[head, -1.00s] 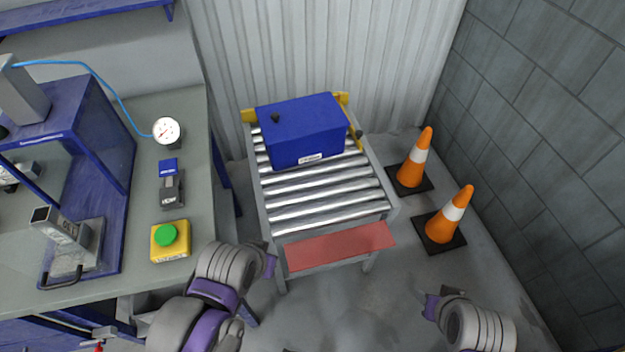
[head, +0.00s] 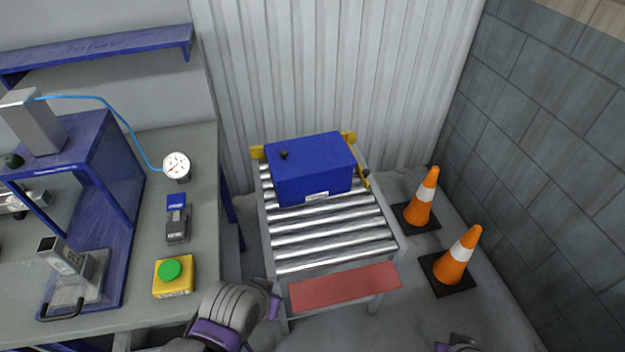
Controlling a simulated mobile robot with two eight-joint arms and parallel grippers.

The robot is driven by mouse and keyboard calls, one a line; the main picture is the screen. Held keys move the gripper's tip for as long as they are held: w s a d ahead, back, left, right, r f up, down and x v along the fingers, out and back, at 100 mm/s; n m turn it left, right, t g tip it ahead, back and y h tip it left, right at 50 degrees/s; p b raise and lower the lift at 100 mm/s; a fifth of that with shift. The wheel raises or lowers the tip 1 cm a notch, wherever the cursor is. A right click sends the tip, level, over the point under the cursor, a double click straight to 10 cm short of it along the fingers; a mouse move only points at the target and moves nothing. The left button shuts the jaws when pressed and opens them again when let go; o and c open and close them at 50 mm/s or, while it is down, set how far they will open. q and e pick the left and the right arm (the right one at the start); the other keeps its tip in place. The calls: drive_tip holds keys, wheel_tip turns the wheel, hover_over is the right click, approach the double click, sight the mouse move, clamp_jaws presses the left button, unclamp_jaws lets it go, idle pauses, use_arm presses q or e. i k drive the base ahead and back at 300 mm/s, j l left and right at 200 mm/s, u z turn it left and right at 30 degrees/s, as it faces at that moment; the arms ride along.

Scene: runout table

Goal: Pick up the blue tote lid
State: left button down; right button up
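A blue tote (head: 312,182) with a blue lid (head: 310,152) on top sits at the far end of a roller runout table (head: 330,243). The lid has a small black knob near its left side, and another dark knob shows by the tote's right side. A white label is on the tote's front face. My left gripper (head: 274,299) is at the table's near left corner, well short of the tote; its fingers are too unclear to judge. My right gripper (head: 441,348) barely shows at the bottom edge, right of the table, and its fingers are not clear.
A red plate (head: 345,287) covers the table's near end. Yellow stops (head: 349,137) stand at the far end. Two orange cones (head: 459,256) stand right of the table. A grey workbench (head: 205,150) with a press, gauge and green button box (head: 173,277) is on the left.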

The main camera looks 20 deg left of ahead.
sight(290, 159)
drive_tip(key=k+u, duration=0.1)
drive_tip(key=k, duration=0.5)
drive_tip(key=j+u, duration=0.1)
drive_tip(key=u, duration=0.85)
drive_tip(key=j+u, duration=0.1)
drive_tip(key=u, duration=0.35)
drive_tip(key=i+j, duration=0.15)
drive_tip(key=i, duration=0.25)
drive_tip(key=i+j+u, duration=0.1)
drive_tip(key=i, duration=0.3)
